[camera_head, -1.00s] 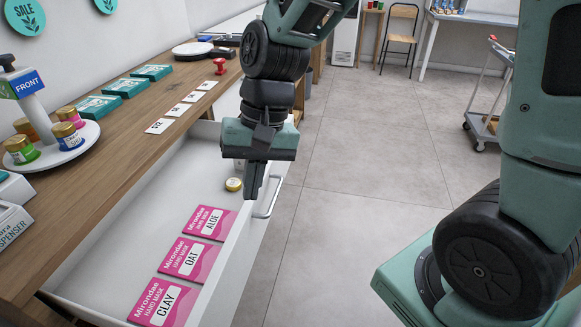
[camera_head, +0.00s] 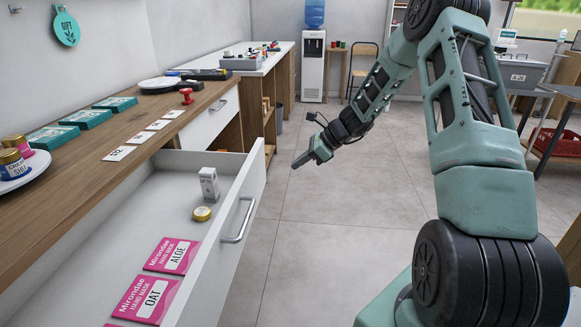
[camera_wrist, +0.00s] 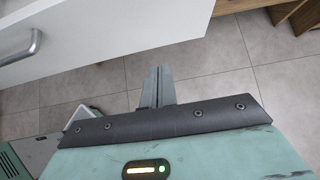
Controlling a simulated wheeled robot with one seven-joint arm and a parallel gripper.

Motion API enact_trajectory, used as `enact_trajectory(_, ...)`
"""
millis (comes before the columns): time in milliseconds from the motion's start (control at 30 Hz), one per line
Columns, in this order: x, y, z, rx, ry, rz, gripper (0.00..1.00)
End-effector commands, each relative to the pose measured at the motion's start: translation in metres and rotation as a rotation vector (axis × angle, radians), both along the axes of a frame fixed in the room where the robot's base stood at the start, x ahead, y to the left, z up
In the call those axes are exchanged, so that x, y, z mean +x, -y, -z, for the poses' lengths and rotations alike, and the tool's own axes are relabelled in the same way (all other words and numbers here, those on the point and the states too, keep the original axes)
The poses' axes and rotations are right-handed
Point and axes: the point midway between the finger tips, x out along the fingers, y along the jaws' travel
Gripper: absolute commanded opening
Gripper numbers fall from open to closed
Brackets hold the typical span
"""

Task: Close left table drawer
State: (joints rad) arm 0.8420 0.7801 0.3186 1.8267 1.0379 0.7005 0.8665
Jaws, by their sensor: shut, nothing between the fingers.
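The open white drawer (camera_head: 248,190) juts out from the wooden-topped table (camera_head: 98,166). Its metal bar handle (camera_head: 240,222) is on the front panel. Inside lie pink hand mask packets (camera_head: 172,256), a small yellow-lidded tin (camera_head: 202,214) and a small white box (camera_head: 208,184). My gripper (camera_head: 298,163) is shut and empty, out over the floor to the right of the drawer front, clear of it. In the wrist view the shut fingers (camera_wrist: 158,78) point toward the drawer's white front (camera_wrist: 110,32), with the handle (camera_wrist: 22,48) at upper left.
A second, closed drawer (camera_head: 210,120) is farther along the same table. The tabletop holds teal boxes (camera_head: 86,118), white cards (camera_head: 142,137) and a red stamp (camera_head: 186,95). Grey floor (camera_head: 330,235) in front of the drawer is free. A water cooler (camera_head: 314,70) stands at the back.

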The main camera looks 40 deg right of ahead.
Motion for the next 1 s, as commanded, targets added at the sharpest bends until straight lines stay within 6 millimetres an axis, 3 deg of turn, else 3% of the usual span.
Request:
enact_trajectory(400,0.044,-0.046,0.058,0.001,-0.001,-0.006,0.00)
enact_trajectory(633,0.065,-0.066,0.054,-0.002,0.000,-0.006,0.00)
enact_trajectory(1000,0.070,-0.071,0.054,-0.001,0.000,-0.004,0.00)
